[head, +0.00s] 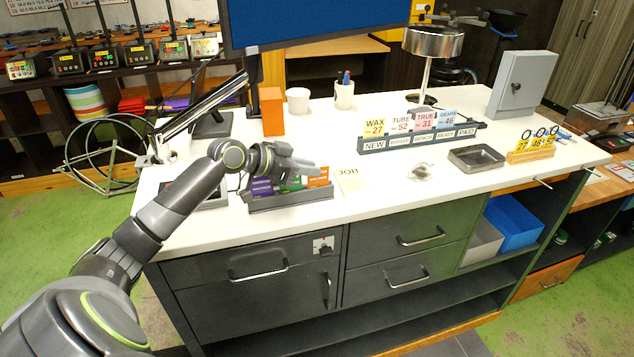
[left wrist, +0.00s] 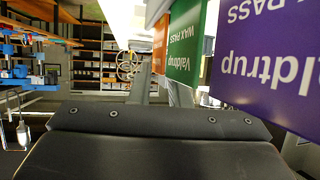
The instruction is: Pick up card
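A grey rack (head: 292,201) at the counter's front left holds three upright cards: purple (head: 262,187), green (head: 291,184) and orange (head: 317,179). In the left wrist view the purple card (left wrist: 268,58) is large and close at the right, with the green card (left wrist: 184,42) and orange card (left wrist: 160,45) farther off. My left gripper (head: 303,167) is just behind and above the rack, pointing right. Its fingers (left wrist: 160,90) show a small gap with no card seen between them. A flat cream card marked JOB (head: 350,180) lies right of the rack. My right gripper is out of view.
A long rack of labelled cards (head: 420,138) stands farther back, beside a dark metal tray (head: 477,157). An orange block (head: 271,111), white cup (head: 298,100) and monitor arm (head: 205,105) are behind my gripper. The counter's middle is mostly clear.

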